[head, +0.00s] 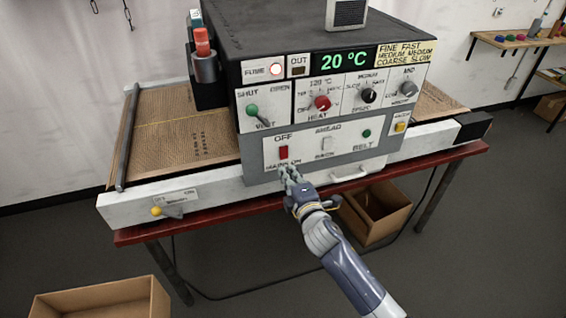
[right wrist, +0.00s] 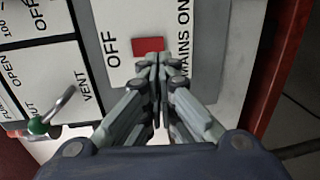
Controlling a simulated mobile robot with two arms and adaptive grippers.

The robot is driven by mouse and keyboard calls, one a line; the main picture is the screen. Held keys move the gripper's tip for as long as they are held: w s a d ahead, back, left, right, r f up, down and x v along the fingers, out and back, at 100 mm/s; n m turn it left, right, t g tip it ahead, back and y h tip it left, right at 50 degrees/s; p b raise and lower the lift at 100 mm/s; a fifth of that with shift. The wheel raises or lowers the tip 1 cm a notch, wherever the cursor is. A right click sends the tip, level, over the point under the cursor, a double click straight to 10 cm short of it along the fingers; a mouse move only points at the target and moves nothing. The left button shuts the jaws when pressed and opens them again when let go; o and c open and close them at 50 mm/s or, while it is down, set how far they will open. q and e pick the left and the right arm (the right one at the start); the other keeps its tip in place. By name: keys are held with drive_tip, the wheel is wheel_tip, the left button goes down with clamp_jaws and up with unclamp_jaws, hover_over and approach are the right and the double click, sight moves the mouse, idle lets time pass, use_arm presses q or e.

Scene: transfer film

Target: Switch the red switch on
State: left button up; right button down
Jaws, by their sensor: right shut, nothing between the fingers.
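The red switch (head: 283,153) is on the lower white panel of the machine's front, between the labels OFF above and MAINS ON below. It also shows in the right wrist view (right wrist: 148,45), just ahead of the fingertips. My right gripper (head: 287,173) is shut and empty, its fingertips just below the red switch, over the MAINS ON label. In the right wrist view the closed fingertips (right wrist: 158,62) are at the switch's edge; I cannot tell whether they touch it. The left gripper is not in view.
Nearby are a green-knobbed vent lever (head: 257,115), a red heat knob (head: 322,103) and a white switch (head: 327,144). Cardboard boxes (head: 376,212) stand on the floor below.

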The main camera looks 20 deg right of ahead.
sight(279, 157)
drive_tip(key=shift+w+a+f+p, duration=0.1)
drive_tip(key=shift+w+f+p, duration=0.05)
drive_tip(key=shift+w, duration=1.1)
drive_tip(key=shift+w+f+p, duration=0.15)
drive_tip(key=shift+w, duration=1.1)
drive_tip(key=b, duration=0.2)
drive_tip(key=shift+w+f+b, duration=0.15)
drive_tip(key=shift+f+b, duration=0.25)
drive_tip(key=shift+w+r+t, duration=0.1)
drive_tip(key=shift+r+t, duration=0.2)
